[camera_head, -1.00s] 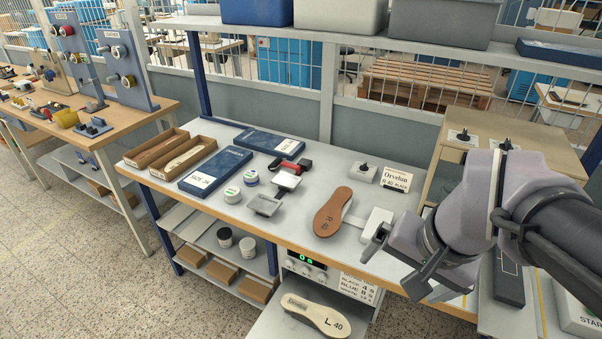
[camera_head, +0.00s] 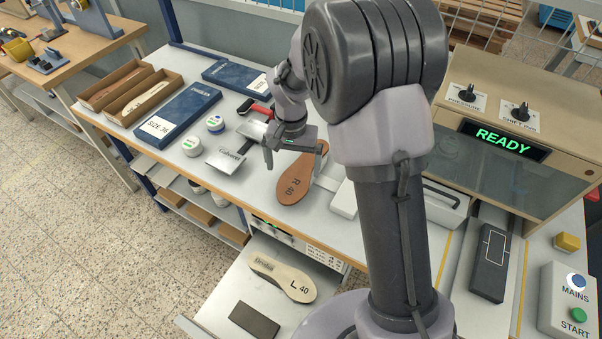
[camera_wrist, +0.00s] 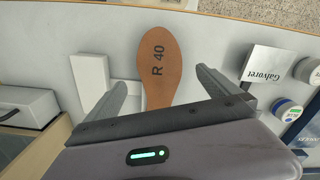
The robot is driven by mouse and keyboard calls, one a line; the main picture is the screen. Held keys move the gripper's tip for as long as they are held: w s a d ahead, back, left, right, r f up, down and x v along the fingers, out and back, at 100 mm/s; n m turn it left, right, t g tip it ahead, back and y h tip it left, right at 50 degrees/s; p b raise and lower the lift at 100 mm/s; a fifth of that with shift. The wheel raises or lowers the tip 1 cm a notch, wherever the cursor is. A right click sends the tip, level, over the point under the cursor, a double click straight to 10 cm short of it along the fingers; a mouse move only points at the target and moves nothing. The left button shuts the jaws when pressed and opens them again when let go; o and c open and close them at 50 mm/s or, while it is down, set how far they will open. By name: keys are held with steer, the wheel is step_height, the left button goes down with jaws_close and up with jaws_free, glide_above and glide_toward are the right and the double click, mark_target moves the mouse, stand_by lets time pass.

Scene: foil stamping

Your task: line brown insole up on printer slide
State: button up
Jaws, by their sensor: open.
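The brown insole (camera_head: 297,180), marked R 40, lies flat on the grey bench. It also shows in the wrist view (camera_wrist: 158,62), sole up, its narrow end running down between my fingers. My gripper (camera_head: 294,155) is open above the insole's far end, and the wrist view shows its fingers (camera_wrist: 162,85) apart on either side of it, with nothing held. Whether they touch the insole cannot be told. The printer slide (camera_head: 490,264) is a dark plate with a white outline at the right, bare, in front of the printer (camera_head: 560,155), whose display reads READY.
A white block (camera_head: 343,200) sits close beside the insole. A Galvoret plate (camera_head: 226,158), jars (camera_head: 192,146) and blue boxes (camera_head: 178,118) lie to the left. A cream L 40 insole (camera_head: 283,276) lies on the lower tray.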

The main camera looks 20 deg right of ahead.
mark_target(294, 182)
step_height(294, 182, down, 6)
steer(key=shift+f+b, duration=0.1)
steer(key=shift+b, duration=1.15)
steer(key=shift+r, duration=0.2)
steer(key=c, duration=1.4)
steer(key=shift+o, duration=0.2)
steer(key=shift+r, duration=0.15)
